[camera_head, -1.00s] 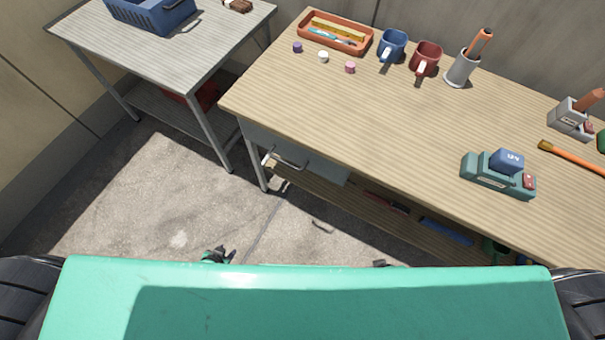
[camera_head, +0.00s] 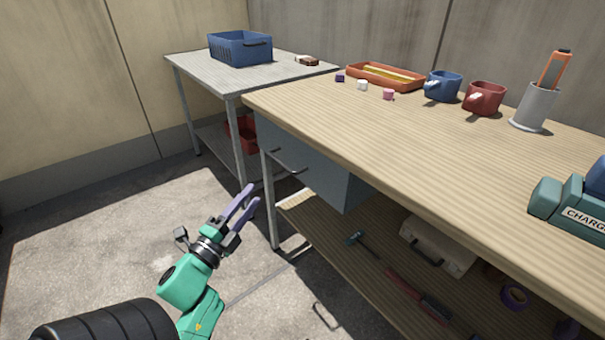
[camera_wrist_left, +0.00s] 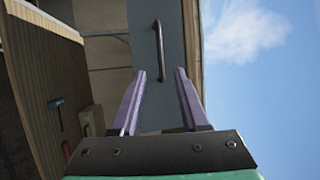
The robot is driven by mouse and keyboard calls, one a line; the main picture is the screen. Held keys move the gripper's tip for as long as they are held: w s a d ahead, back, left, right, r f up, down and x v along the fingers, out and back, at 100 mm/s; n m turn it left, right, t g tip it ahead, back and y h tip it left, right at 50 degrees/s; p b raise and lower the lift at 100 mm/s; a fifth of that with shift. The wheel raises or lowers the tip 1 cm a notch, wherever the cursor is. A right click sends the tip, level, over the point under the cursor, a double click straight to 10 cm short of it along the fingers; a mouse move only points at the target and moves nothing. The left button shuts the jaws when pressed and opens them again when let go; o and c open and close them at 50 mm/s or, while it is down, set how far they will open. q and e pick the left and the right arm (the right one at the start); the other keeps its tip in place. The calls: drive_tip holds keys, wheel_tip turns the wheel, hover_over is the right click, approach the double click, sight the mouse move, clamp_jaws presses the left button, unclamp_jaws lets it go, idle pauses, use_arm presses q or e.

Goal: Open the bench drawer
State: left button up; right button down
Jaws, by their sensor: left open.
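The wooden bench (camera_head: 420,150) runs along the right in the head view. A grey-blue drawer (camera_head: 275,140) hangs under its near left end, its front roughly in line with the bench edge and looking shut. A bar handle (camera_head: 287,163) is on the front. My left gripper (camera_head: 251,194) is open and empty, in front of and a little below the handle. In the left wrist view the handle (camera_wrist_left: 158,45) lies beyond the fingertips, lined up with the gap of the open left gripper (camera_wrist_left: 160,72), apart from it. My right gripper is out of view.
A grey side table (camera_head: 250,75) with a blue basket (camera_head: 240,48) stands behind. A bench leg (camera_head: 269,200) is close to my gripper. Mugs, a tray and a charger stand on the bench. Its lower shelf holds a hammer (camera_head: 360,243) and a case (camera_head: 437,247). The floor at left is clear.

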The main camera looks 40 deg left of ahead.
sight(280, 163)
use_arm(q)
drive_tip(key=b+x, duration=0.1)
drive_tip(key=x, duration=1.2)
drive_tip(key=shift+w, duration=0.25)
clamp_jaws()
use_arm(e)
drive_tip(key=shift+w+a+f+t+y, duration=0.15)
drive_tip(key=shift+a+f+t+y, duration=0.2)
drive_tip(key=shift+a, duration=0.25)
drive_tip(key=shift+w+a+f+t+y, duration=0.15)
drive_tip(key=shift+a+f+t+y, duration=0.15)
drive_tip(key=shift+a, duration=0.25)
use_arm(q)
drive_tip(key=shift+f, duration=0.1)
